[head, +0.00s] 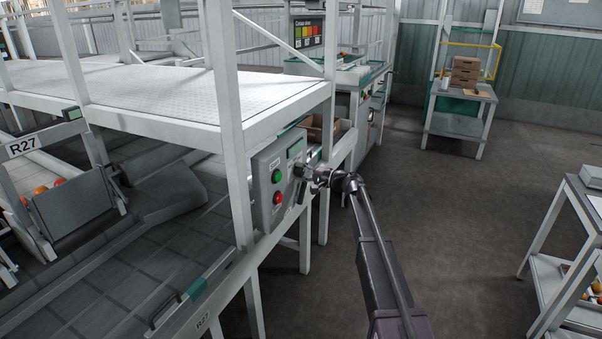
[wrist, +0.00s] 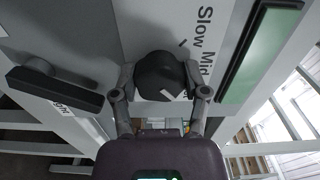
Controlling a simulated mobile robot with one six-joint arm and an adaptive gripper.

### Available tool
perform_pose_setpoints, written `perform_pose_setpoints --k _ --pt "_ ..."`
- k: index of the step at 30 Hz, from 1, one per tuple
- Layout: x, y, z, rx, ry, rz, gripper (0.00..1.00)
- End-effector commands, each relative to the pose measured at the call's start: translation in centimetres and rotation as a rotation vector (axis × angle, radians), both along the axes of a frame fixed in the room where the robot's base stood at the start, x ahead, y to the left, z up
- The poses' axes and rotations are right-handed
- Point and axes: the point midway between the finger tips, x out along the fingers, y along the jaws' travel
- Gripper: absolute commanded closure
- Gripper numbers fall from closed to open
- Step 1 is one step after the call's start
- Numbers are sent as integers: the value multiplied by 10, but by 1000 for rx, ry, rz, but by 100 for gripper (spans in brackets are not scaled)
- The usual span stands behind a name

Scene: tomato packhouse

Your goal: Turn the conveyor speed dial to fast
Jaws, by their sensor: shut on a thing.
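The speed dial (wrist: 160,75) is a dark round knob on the grey panel in the wrist view. "Slow" and "Mid" are printed beside it; any "Fast" mark is hidden. A small white mark shows on the knob near my gripper, but I cannot tell which setting it points to. My gripper (wrist: 160,88) is shut on the dial, one finger on each side. In the head view, my gripper (head: 306,173) is at the right side of the grey control box (head: 264,212), and hides the dial there.
A black lever handle (wrist: 55,88) is beside the dial; a green display (wrist: 260,52) is on its other side. The box has a green button (head: 277,176) and a red button (head: 278,198). White frame posts (head: 237,150) stand close by. Open floor lies to the right.

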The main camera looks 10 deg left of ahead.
Motion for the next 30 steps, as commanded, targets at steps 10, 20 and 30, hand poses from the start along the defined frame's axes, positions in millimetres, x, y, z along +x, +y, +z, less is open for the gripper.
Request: perform_pose_setpoints --k 10,20,30 --pt "1 2 1 6 7 0 89" --pt "0 1 0 3 5 0 7" --pt "-1 -1 0 3 4 0 7"
